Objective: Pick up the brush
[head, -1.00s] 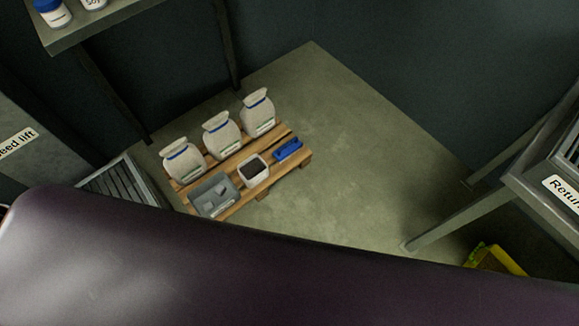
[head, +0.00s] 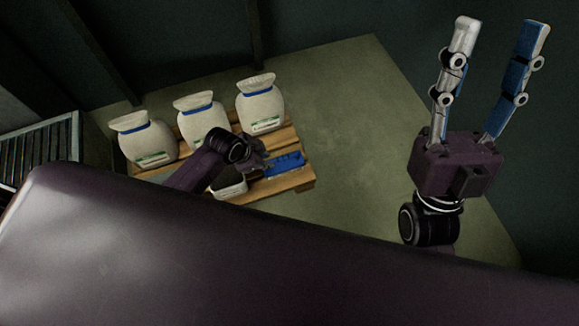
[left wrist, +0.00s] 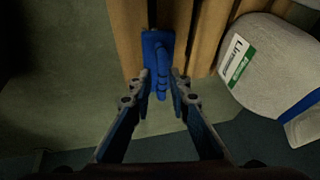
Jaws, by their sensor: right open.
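The blue brush (head: 287,163) lies near the right end of the wooden pallet. It also shows in the left wrist view (left wrist: 157,50), with its handle pointing towards me. My left gripper (head: 264,160) is beside the brush at its left in the head view. In the left wrist view its fingers (left wrist: 160,82) are apart, one on each side of the brush handle in the picture. I cannot tell whether they touch it. My right gripper (head: 502,28) is raised at the right, with its fingers apart and nothing between them.
Three white sacks (head: 202,122) with blue bands stand along the back of the pallet (head: 298,181). A white container (head: 230,188) is partly hidden behind my left arm. Bare floor (head: 350,120) lies right of the pallet. A slatted grate (head: 40,150) is at the left.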

